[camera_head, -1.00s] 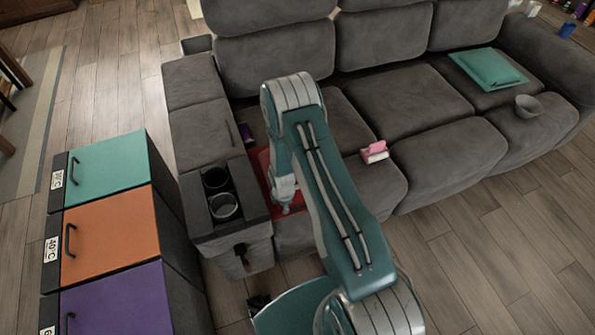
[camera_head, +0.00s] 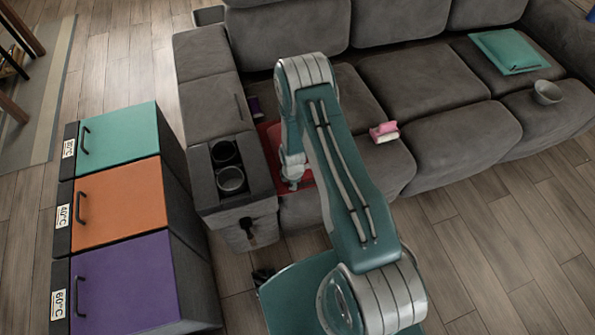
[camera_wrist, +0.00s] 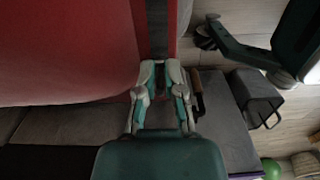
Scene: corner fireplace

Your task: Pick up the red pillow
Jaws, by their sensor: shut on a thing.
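The red pillow (camera_head: 268,139) lies on the left seat of the grey sofa, beside the armrest console. My arm hides much of it in the head view. In the wrist view the red pillow (camera_wrist: 70,50) fills the upper left as a large red surface. My gripper (camera_head: 291,182) is at the pillow's near part, pointing down. In the wrist view my gripper (camera_wrist: 162,66) has its fingers close together at the pillow's right edge, shut on it. The exact grip point is hard to see.
The console (camera_head: 248,188) with two cup holders stands just left of the pillow. A pink-and-white object (camera_head: 384,132), a teal pillow (camera_head: 508,51) and a grey bowl (camera_head: 547,92) are on the sofa to the right. Coloured cabinets (camera_head: 120,205) stand at left. Open wooden floor lies at lower right.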

